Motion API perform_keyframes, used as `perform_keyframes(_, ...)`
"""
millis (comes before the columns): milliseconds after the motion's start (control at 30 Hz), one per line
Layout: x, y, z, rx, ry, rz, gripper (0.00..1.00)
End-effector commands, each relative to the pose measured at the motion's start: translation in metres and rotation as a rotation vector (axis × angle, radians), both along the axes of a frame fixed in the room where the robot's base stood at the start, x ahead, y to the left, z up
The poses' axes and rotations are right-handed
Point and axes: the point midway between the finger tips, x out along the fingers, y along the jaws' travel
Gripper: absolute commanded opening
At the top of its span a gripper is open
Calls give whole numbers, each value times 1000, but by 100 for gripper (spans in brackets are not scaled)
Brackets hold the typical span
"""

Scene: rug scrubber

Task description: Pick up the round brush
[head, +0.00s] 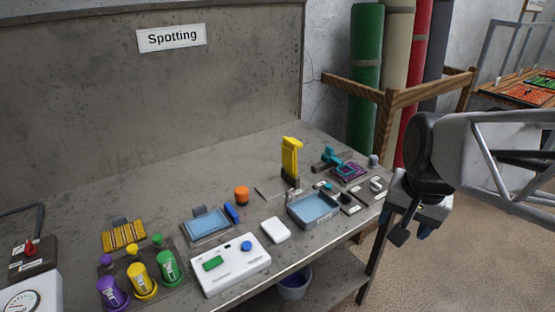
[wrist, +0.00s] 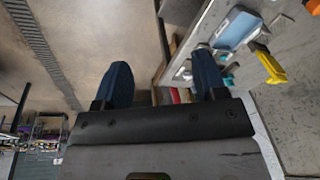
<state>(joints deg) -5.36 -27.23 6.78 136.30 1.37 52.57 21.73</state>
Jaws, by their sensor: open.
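I cannot tell for sure which small item is the round brush. Candidates in the head view are a small dark round item (head: 346,198) right of the blue tray and an orange round piece with a dark base (head: 241,195) at mid-table. My gripper (head: 408,226) is off the right end of the bench, apart from everything on it. In the wrist view its two blue fingers (wrist: 163,82) are spread, with nothing between them.
The grey bench (head: 165,192) holds a blue tray (head: 314,209), a yellow upright tool (head: 291,158), a teal tool (head: 329,158), a white box (head: 230,264) and several colored bottles. Rolled rugs (head: 366,75) stand behind a wooden rail (head: 400,93). The floor at right is mostly clear.

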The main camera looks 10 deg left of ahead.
Motion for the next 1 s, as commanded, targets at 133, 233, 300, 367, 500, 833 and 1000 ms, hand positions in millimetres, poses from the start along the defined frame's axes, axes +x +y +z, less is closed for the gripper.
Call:
perform_keyframes(133,35,22,1,34,19,-90,65)
perform_keyframes(233,58,37,-1,56,32,-158,65)
perform_keyframes(300,73,49,-2,70,43,-204,65)
perform_keyframes(367,86,59,-4,82,52,-244,65)
perform_keyframes(500,117,85,-10,108,74,-337,65)
perform_keyframes(833,182,154,-34,159,127,-558,65)
perform_keyframes(1000,211,193,-51,181,157,-675,65)
